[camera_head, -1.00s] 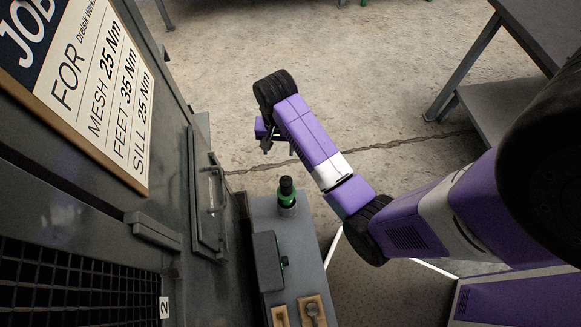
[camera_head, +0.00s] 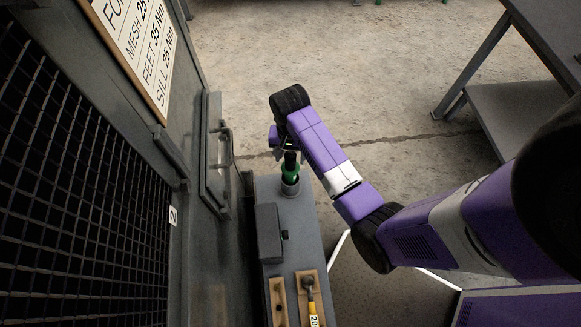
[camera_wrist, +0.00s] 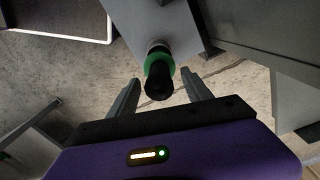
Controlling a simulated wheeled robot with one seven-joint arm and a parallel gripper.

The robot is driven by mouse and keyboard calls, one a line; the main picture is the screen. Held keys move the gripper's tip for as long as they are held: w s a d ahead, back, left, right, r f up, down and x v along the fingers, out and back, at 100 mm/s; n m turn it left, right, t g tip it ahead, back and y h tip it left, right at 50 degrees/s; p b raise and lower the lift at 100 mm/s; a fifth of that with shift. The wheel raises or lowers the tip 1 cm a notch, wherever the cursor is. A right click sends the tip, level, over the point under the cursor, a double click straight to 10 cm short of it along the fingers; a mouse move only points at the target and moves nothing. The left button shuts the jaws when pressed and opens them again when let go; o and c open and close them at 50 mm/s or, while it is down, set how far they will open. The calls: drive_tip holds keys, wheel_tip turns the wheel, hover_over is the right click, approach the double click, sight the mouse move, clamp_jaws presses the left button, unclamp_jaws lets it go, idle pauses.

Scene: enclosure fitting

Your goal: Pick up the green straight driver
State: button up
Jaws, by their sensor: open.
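The green straight driver (camera_head: 290,170) stands upright in a grey round holder (camera_head: 291,188) at the far end of the narrow grey bench. It has a black top and a green body. In the wrist view the driver (camera_wrist: 158,68) shows its black end toward me, with a green collar behind it. My gripper (camera_wrist: 165,92) is open, with one finger on each side of the driver's black end. I cannot tell whether the fingers touch it. In the head view my gripper (camera_head: 284,142) is just beyond the driver, partly hidden.
The bench (camera_head: 312,232) also bears a dark grey box (camera_head: 269,234) and two wooden blocks, one with a yellow-handled tool (camera_head: 313,300). A grey enclosure with black mesh (camera_head: 70,190) and a handle (camera_head: 226,148) stands close on the left. Open floor lies beyond.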

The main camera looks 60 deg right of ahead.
sight(290, 173)
drive_tip(key=shift+f, duration=1.85)
clamp_jaws()
drive_tip(key=shift+d+r, duration=0.1)
